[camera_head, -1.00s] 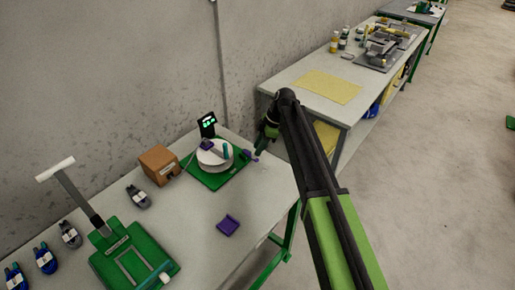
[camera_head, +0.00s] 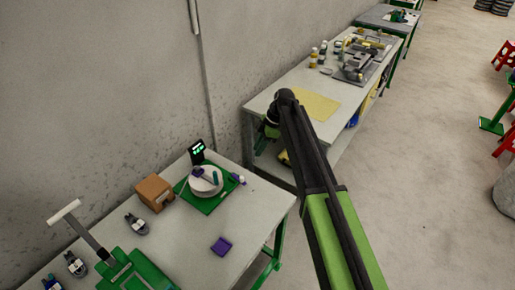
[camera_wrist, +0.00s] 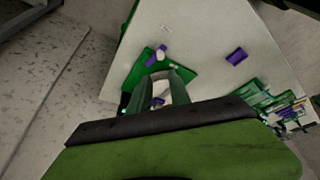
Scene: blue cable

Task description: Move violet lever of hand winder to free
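The hand winder stands on a green base (camera_head: 210,205) near the table's far right corner. It has a white round drum (camera_head: 207,186) and a black display with green digits. A violet lever (camera_head: 236,177) with a pale end sits at the base's right side; it shows in the wrist view (camera_wrist: 151,60) beyond the fingers. Another violet piece lies across the drum. My gripper (camera_wrist: 161,70) is open and empty, its green fingers apart, with the drum visible between them. In the head view my gripper (camera_head: 268,127) is right of and apart from the winder, partly hidden by my arm.
On the same table (camera_head: 245,222) are a brown box (camera_head: 154,193), a violet tray (camera_head: 221,246), a green lever press (camera_head: 130,270) and several small grey and blue items. A second table with a yellow mat (camera_head: 305,105) stands behind. The wall bounds the left.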

